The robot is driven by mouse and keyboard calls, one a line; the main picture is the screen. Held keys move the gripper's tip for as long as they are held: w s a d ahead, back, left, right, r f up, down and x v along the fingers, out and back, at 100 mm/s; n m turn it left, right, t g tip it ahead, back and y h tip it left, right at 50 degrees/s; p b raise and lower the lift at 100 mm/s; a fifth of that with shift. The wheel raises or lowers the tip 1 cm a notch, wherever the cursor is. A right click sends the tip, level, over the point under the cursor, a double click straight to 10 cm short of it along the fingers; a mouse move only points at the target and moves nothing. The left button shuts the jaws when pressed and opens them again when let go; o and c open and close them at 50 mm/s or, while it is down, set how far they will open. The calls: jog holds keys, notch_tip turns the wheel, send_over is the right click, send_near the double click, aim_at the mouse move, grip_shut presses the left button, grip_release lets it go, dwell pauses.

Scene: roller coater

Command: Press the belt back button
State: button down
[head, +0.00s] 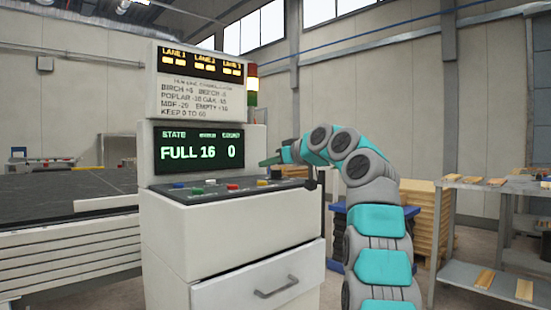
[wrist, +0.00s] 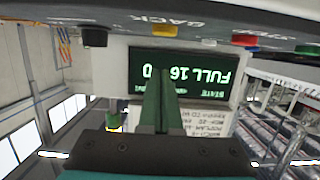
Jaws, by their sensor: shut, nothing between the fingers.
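The control panel (head: 225,189) is the dark sloping top of a white console, with several coloured buttons. In the wrist view, which is upside down, the panel (wrist: 130,18) crosses the top edge, with the word BACK printed on it. A black button or knob (wrist: 93,37) lies to the left of that word, and a white button (wrist: 208,42) and a red button (wrist: 245,40) to its right. I cannot tell which button the word belongs to. My gripper (head: 268,162) is shut and empty, above the panel's right end, apart from the buttons. Its green fingers (wrist: 163,75) point toward the screen.
The console screen (head: 198,148) reads FULL 16 and 0, behind the panel. A sign (head: 202,85) and a signal light (head: 252,85) stand above. A conveyor (head: 70,200) is at left. A shelf (head: 490,187) with wood pieces and a blue-topped stand are at right.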

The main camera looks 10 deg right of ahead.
aim_at(268, 186)
jog(key=shift+f+b, duration=0.7)
jog(key=shift+f, duration=1)
